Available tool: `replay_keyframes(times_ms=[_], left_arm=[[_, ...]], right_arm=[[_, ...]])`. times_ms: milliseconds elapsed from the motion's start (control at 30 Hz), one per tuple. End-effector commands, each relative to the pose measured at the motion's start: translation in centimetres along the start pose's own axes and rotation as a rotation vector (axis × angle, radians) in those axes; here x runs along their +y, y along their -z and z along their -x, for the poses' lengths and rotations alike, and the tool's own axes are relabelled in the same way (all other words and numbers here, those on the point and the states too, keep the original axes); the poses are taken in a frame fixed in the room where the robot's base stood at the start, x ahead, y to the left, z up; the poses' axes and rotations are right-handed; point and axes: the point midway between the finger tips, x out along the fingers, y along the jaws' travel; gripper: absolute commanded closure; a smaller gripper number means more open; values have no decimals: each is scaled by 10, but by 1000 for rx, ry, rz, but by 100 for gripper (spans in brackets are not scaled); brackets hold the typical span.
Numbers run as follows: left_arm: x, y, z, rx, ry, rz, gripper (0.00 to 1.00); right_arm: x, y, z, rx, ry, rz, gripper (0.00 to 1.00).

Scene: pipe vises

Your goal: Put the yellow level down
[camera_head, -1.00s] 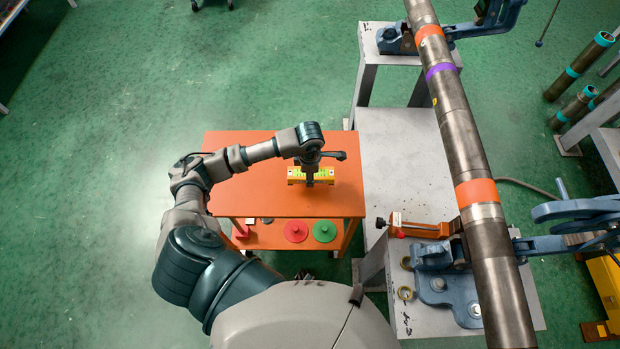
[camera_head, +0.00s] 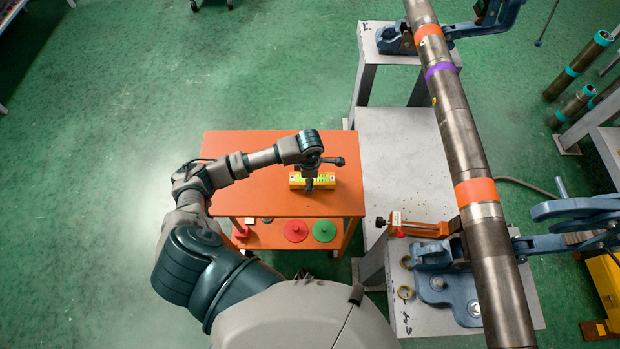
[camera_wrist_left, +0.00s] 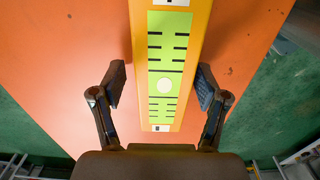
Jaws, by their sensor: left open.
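The yellow level (camera_head: 326,181) lies on the orange tabletop (camera_head: 260,198), near its right side. In the left wrist view the level (camera_wrist_left: 192,85) runs lengthwise between my fingers, with a green marked face and a pale round spot. My left gripper (camera_wrist_left: 161,85) is open, with one finger on each side of the level and a visible gap at least on the left. In the head view my left gripper (camera_head: 310,184) is over the level and hides part of it. My right gripper is not in view.
A long steel pipe (camera_head: 455,120) with orange and purple bands rests in blue vises (camera_head: 437,284) to the right. An orange clamp-like tool (camera_head: 420,228) is by the pipe. Red (camera_head: 296,230) and green (camera_head: 325,230) discs lie on the lower shelf. The tabletop's left part is clear.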

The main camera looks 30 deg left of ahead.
Motion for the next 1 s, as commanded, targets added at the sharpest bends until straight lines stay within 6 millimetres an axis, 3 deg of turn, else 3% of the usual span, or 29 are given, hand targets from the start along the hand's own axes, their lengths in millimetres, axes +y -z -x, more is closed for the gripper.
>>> replay_keyframes(times_ms=[167, 333, 600, 767, 1000], left_arm=[[0, -1, 11, 0, -4, 0, 26], [1, -2, 47, -2, -6, -1, 26], [1, 0, 103, -2, -3, 0, 26], [0, 0, 119, -1, -1, -1, 26], [0, 0, 122, 0, 0, 0, 26]], right_arm=[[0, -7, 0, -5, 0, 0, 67], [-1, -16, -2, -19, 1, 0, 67], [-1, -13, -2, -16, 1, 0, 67], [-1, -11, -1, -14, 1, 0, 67], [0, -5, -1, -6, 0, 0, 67]])
